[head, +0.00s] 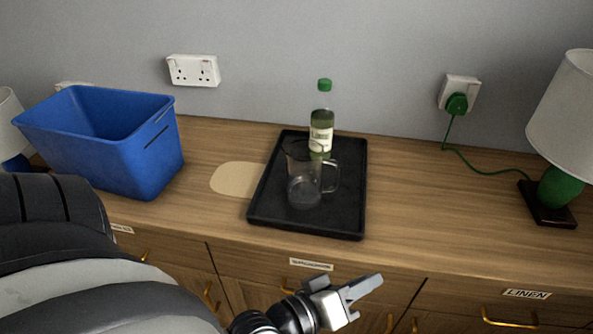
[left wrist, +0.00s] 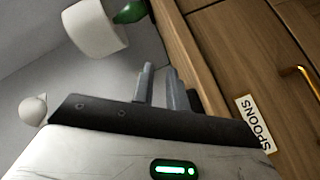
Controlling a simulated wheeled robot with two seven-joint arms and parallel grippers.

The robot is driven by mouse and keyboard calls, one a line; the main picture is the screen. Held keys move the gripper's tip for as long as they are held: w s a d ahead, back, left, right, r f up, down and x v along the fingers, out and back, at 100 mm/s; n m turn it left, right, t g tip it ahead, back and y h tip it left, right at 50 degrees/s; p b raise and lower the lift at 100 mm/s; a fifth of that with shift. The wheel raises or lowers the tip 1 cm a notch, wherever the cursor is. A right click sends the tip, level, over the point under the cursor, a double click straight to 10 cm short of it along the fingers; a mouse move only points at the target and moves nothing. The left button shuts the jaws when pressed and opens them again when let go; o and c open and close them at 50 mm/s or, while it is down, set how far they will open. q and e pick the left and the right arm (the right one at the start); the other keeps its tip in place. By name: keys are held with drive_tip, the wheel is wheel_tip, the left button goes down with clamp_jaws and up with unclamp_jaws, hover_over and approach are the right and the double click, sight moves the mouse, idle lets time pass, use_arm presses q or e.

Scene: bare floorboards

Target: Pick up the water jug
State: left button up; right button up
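The water jug (head: 302,190) is clear and see-through, with a handle on its right side. It stands upright on the black tray (head: 300,226) on the wooden sideboard. A green-capped bottle (head: 322,118) stands just behind it, its lower part seen past the jug. My left gripper (head: 362,288) is low in front of the sideboard's drawers, to the right of the jug and apart from it. In the left wrist view its two fingers (left wrist: 160,85) stand apart with nothing between them. The jug does not show in that view. My right gripper is out of view.
A blue bin (head: 150,165) stands left of the tray, with a beige mat (head: 238,179) between. A lamp with a green base (head: 556,187) stands at the right, its cable running to a wall socket. The sideboard top (head: 430,205) right of the tray is clear.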

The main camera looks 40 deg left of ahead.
use_arm(q)
drive_tip(key=a+r+n+t+y+b, duration=0.35)
drive_tip(key=r+n, duration=0.25)
drive_tip(key=n, duration=0.8)
drive_tip(key=n+g+y+b, duration=0.2)
drive_tip(key=n+y, duration=0.6)
drive_tip(key=n, duration=1)
approach(338, 173)
drive_tip(key=shift+h, duration=0.35)
drive_tip(key=p+x, duration=0.1)
drive_tip(key=x, duration=0.1)
drive_tip(key=p+x, duration=0.1)
drive_tip(key=x, duration=0.1)
drive_tip(key=shift+a, duration=0.4)
drive_tip(key=shift+w+a, duration=0.2)
drive_tip(key=shift+w, duration=0.4)
drive_tip(key=x, duration=0.5)
drive_tip(key=shift+w+d+p, duration=0.1)
drive_tip(key=shift+p, duration=0.25)
clamp_jaws()
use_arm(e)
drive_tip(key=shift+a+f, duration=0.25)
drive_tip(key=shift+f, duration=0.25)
use_arm(q)
drive_tip(key=shift+r, duration=0.15)
